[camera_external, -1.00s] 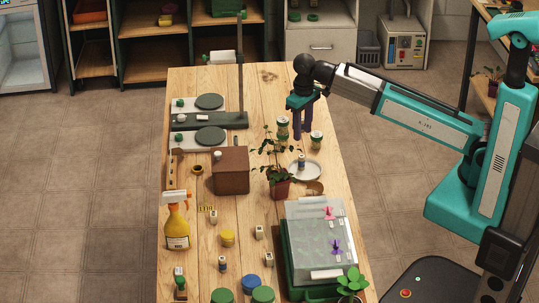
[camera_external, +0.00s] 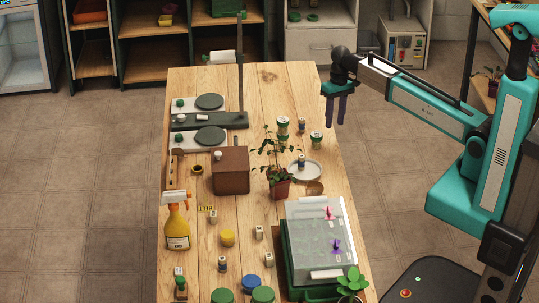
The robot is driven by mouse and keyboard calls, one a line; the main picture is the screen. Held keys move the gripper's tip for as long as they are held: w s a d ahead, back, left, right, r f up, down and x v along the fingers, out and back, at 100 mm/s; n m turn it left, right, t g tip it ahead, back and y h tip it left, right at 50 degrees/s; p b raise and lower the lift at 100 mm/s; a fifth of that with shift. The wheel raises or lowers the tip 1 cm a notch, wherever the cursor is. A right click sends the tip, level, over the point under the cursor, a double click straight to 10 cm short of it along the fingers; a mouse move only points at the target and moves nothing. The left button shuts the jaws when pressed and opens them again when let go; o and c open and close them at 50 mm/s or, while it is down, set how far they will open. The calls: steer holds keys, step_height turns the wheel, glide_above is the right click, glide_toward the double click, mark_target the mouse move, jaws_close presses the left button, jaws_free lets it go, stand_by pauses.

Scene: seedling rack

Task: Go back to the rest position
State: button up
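My gripper (camera_external: 336,111) hangs in the air at the table's right edge, fingers pointing down. Its two dark fingers stand apart with a narrow gap, and nothing shows between them. My teal arm reaches to it from the right. The wooden table (camera_external: 276,85) lies to the left of and below the gripper. Two green-lidded jars, one (camera_external: 283,126) and another (camera_external: 316,139), stand on the table left of the gripper, with a small vial (camera_external: 301,125) between them.
A potted plant (camera_external: 280,188), a white plate (camera_external: 313,168) and a brown box (camera_external: 231,176) stand mid-table. A lidded green tray (camera_external: 288,262) is at the front right, a spray bottle (camera_external: 177,228) at the left. Open floor lies right of the table, under the gripper.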

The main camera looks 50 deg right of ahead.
steer(key=s+d+f+m+g+h, duration=0.1)
steer(key=s+d+f+m, duration=0.15)
steer(key=s+f, duration=0.65)
steer(key=s+d+f+m+g+h, duration=0.1)
steer(key=s+f+m+g, duration=0.15)
steer(key=s+f, duration=0.75)
steer(key=s+a+f+n+b, duration=0.1)
steer(key=s+f+n, duration=0.3)
steer(key=s+f, duration=0.5)
steer(key=s+a+f+n+g+b, duration=0.1)
steer(key=s+a+f+n, duration=0.3)
steer(key=s+f, duration=0.5)
step_height(320, 180, down, 3)
steer(key=shift+r+b, duration=0.2)
steer(key=shift+b, duration=0.15)
steer(key=shift+o, duration=0.5)
steer(key=shift+g, duration=0.25)
